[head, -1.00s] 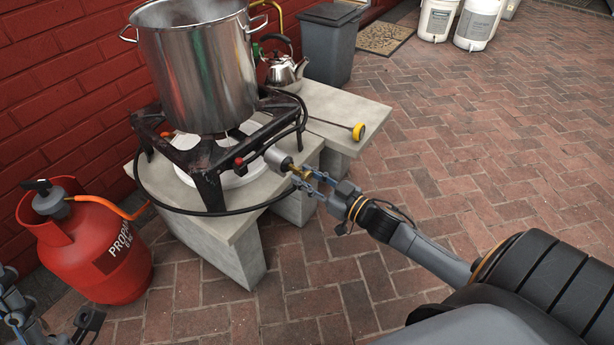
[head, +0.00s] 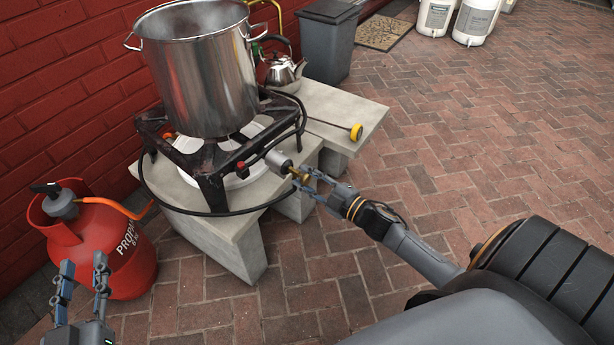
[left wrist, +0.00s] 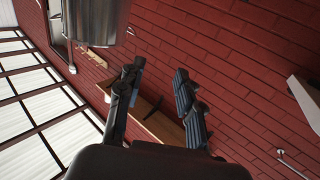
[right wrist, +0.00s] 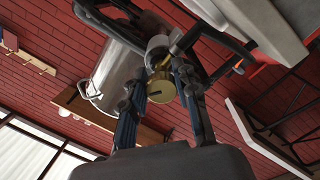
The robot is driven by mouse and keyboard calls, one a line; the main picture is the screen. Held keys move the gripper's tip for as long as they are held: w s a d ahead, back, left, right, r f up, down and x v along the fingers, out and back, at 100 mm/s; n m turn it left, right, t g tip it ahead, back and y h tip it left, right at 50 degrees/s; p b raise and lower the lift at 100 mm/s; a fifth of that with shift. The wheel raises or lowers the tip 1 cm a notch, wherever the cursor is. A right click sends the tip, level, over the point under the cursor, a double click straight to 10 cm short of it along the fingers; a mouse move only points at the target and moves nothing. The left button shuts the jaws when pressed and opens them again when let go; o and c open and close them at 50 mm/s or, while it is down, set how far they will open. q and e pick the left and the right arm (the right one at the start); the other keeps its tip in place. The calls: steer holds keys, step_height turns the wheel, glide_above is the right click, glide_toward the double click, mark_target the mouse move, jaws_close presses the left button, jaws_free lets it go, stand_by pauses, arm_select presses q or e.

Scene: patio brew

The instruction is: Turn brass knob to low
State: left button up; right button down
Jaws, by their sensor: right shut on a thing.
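The brass knob (head: 298,174) sits on the front of the burner's valve body (head: 278,161), at the near right side of the black burner stand (head: 205,165). My right gripper (head: 309,181) is shut on the brass knob. In the right wrist view the knob (right wrist: 161,88) shows between the fingertips (right wrist: 160,82), with a dark slot on its face. I cannot read any low mark. My left gripper (head: 82,272) is open and empty, in front of the propane tank at lower left; its spread fingers also show in the left wrist view (left wrist: 158,85).
A large steel pot (head: 200,75) stands on the burner. A red propane tank (head: 125,250) stands on the bricks at left. A thermometer with a yellow dial (head: 356,132) and a kettle (head: 280,70) rest on the concrete slabs.

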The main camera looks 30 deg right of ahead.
arm_select(q)
steer(key=shift+s+a+f+g, duration=0.15)
steer(key=shift+f+g, duration=0.45)
steer(key=shift+f, duration=0.3)
arm_select(e)
steer(key=shift+n, duration=1.1)
arm_select(q)
steer(key=shift+f, duration=0.1)
arm_select(e)
steer(key=c, duration=1)
jaws_free()
steer(key=v, duration=1.2)
steer(key=shift+a+r, duration=0.1)
